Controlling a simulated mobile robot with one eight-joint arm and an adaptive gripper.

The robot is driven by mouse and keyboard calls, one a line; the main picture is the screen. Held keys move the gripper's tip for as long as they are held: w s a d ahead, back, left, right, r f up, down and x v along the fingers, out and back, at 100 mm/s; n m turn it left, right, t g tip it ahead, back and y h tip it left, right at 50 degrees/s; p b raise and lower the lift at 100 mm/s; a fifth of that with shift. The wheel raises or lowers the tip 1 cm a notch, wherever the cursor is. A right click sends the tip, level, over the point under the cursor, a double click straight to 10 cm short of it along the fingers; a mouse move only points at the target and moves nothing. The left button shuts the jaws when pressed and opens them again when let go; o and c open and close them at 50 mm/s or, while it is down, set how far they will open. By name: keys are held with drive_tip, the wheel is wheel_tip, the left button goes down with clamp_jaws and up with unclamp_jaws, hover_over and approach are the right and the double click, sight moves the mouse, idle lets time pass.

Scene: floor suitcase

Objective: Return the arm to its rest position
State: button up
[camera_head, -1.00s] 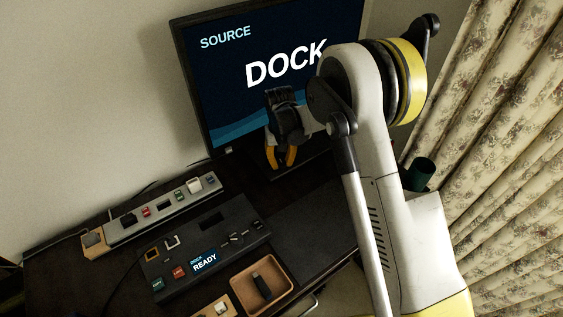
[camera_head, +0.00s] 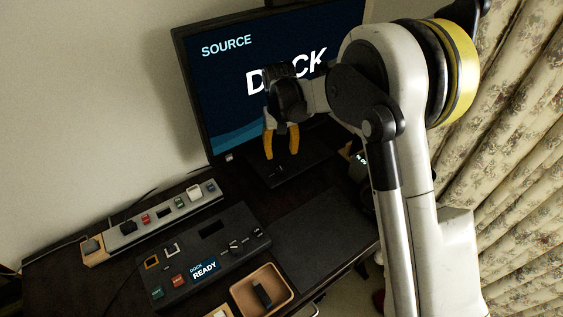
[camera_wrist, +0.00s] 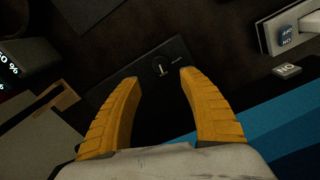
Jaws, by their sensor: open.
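My gripper (camera_head: 282,155) has yellow-orange fingers and hangs in front of the monitor's lower part in the head view. Its fingers are spread apart and empty in the wrist view (camera_wrist: 160,90). My arm's links fill the right of the head view. The monitor (camera_head: 225,105) reads "SOURCE" and "DOCK", the latter partly covered by my gripper.
A dark dock panel (camera_head: 165,265) reading "READY" lies on the desk (camera_head: 75,265). Behind it is a grey strip (camera_head: 150,220) with several small blocks. A wooden tray (camera_head: 242,297) holds a dark stick (camera_head: 262,294). A patterned curtain (camera_head: 525,180) hangs at right.

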drive_tip(key=shift+r, duration=1.4)
drive_tip(key=s+d+r+m+t, duration=0.1)
drive_tip(key=s+d+r+t, duration=0.1)
drive_tip(key=s+d+r, duration=0.4)
drive_tip(key=s+d+r+t, duration=0.1)
drive_tip(key=s+d+r, duration=0.3)
drive_tip(key=r, duration=0.4)
drive_tip(key=s+d+m+t, duration=0.1)
drive_tip(key=s+d, duration=0.3)
drive_tip(key=s, duration=0.4)
drive_tip(key=s+d+t, duration=0.3)
drive_tip(key=s+d, duration=0.1)
drive_tip(key=s, duration=0.5)
drive_tip(key=shift+d+m, duration=0.25)
drive_tip(key=shift+m, duration=0.15)
